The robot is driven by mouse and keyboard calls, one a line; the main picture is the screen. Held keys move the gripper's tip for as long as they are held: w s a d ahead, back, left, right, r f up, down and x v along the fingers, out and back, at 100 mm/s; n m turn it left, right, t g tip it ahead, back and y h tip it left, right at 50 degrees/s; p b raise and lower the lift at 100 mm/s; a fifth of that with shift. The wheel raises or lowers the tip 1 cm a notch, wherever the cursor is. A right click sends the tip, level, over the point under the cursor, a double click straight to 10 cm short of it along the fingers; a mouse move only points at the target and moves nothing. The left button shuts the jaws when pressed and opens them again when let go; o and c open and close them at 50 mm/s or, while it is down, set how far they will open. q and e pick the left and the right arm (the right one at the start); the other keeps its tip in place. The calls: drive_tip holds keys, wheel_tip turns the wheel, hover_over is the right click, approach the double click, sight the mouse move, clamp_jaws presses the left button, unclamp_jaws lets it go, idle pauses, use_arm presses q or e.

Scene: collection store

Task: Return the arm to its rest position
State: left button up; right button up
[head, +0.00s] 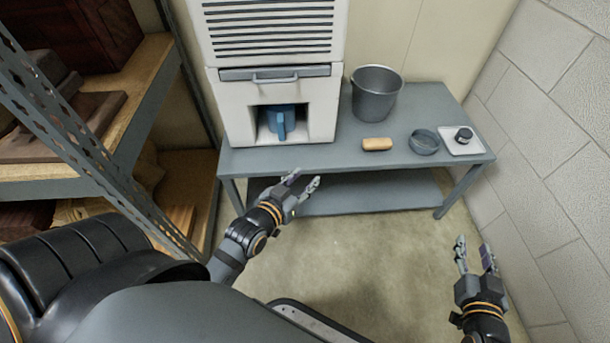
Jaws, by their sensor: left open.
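My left gripper (303,184) is open and empty, in front of the grey table's front edge and below the white machine. Its arm comes in from the lower left. My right gripper (474,254) is at the lower right, above the floor and near the block wall. Its two fingers point up in the picture and stand apart, with nothing between them. Neither gripper appears to touch anything.
A grey table (310,156) holds a white machine (237,100) with a blue mug (276,122) in its recess, a grey bucket (375,98), a tan block (377,144), a grey bowl (424,143) and a white tray (473,148) with a dark knob-like item (463,135). Shelving (135,110) stands left. Floor (360,265) between my arms is clear.

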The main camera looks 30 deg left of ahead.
drive_tip(key=shift+s, duration=0.1)
